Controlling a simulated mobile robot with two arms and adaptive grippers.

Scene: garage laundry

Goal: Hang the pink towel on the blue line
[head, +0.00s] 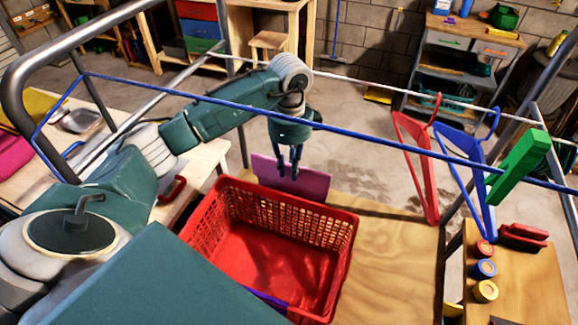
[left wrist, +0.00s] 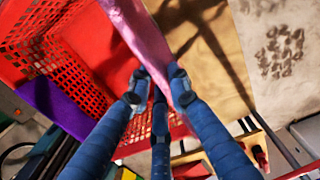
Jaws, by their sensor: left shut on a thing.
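The pink towel (head: 300,182) hangs from my left gripper (head: 289,165), just beyond the back rim of the red basket. It looks purplish in the head view and pink in the left wrist view (left wrist: 141,38). My left gripper (left wrist: 160,92) is shut on its edge in the left wrist view. The blue line (head: 350,130) runs across the head view, passing in front of my left arm in the picture; the gripper and towel appear below it there. My right gripper is not in view.
The red basket (head: 225,258) has a purple cloth (left wrist: 55,108) at its rim. A red hanger (head: 412,150), a blue hanger (head: 470,160) and a large green clothespin (head: 520,165) are at right. A white line (head: 370,84) runs behind the blue one.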

